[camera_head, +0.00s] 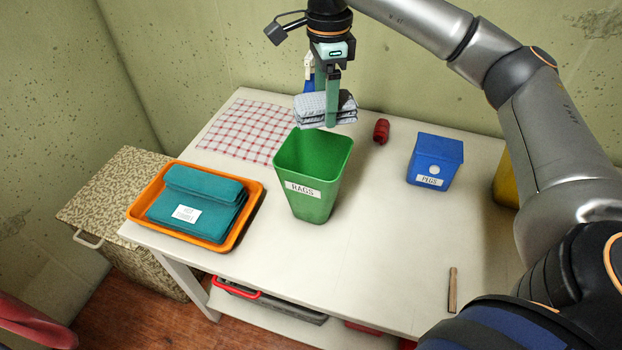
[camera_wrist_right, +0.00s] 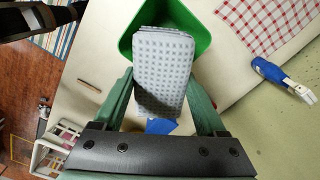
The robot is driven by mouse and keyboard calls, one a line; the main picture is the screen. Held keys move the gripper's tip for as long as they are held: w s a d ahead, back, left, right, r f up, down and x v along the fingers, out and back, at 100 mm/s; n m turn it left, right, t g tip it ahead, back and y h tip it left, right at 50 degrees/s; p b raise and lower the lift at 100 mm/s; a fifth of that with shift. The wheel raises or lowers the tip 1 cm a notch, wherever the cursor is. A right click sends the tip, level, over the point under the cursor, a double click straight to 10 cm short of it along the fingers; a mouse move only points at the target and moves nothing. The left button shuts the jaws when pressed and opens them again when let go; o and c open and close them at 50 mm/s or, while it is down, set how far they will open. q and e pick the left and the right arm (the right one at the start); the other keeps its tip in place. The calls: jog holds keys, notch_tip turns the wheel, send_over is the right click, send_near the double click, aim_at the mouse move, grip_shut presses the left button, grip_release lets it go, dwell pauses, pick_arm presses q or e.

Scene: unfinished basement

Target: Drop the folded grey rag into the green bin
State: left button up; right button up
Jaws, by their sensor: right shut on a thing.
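The folded grey rag (camera_head: 312,108) is patterned and hangs between the fingers of my right gripper (camera_head: 327,100), which is shut on it. The rag is held above the back rim of the green bin (camera_head: 308,203), which carries a label reading RAGS. In the right wrist view the rag (camera_wrist_right: 164,75) lies between the two green fingers and hides part of the green bin (camera_wrist_right: 196,40). The part of the bin's inside that shows in the head view looks empty. My left gripper is not in view.
An orange tray (camera_head: 259,199) with a folded teal cloth (camera_head: 200,197) stands left of the bin. A red checked cloth (camera_head: 245,130) lies behind them. A blue box (camera_head: 437,160) and a red object (camera_head: 381,131) stand to the right. The table front is mostly clear.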

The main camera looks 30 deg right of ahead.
notch_tip(320, 180, down, 5)
jog(key=b, duration=0.3)
jog(key=shift+r, duration=0.1)
jog(key=o, duration=1.3)
notch_tip(320, 180, up, 5)
jog(key=shift+w, duration=0.1)
notch_tip(320, 180, up, 8)
jog(key=shift+f+p, duration=0.2)
jog(key=shift+p, duration=0.8)
